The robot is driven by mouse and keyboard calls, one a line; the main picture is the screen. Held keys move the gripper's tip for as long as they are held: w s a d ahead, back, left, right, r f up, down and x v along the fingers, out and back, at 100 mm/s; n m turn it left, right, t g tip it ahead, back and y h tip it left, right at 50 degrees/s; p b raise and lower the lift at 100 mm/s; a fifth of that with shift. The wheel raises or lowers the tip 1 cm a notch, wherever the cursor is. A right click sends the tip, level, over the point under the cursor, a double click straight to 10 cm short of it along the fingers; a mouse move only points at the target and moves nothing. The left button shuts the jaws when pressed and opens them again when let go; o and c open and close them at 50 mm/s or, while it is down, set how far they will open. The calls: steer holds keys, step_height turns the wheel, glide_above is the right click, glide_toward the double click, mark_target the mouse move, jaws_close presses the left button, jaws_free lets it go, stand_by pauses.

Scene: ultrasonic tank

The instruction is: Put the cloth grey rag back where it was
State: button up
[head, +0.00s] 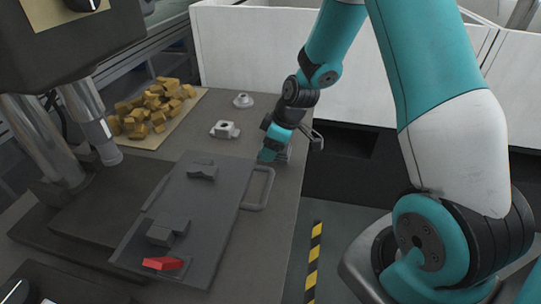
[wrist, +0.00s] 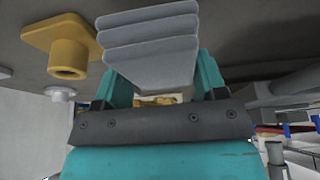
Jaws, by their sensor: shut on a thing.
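The grey rag (wrist: 150,45) is a folded stack of layers, held between the teal fingers of my gripper (wrist: 160,85) in the wrist view. My gripper is shut on it. In the head view my gripper (head: 270,152) is low at the right edge of the grey worktop (head: 283,112), just beyond the handle of the dark plate. A small grey bit of the rag (head: 284,154) shows beside the fingers there; the rest is hidden. I cannot tell whether the rag touches the worktop.
A dark plate (head: 215,218) with a loop handle, clamps and a red piece (head: 163,263) lies left of my gripper. Two pale metal parts (head: 225,130) (head: 243,100) stand behind it. Yellow blocks (head: 150,105) are piled at the back left. A yellow flanged part (wrist: 65,45) shows in the wrist view.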

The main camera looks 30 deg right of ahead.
steer(key=shift+f, duration=1.85)
steer(key=shift+f, duration=0.1)
steer(key=o, duration=0.9)
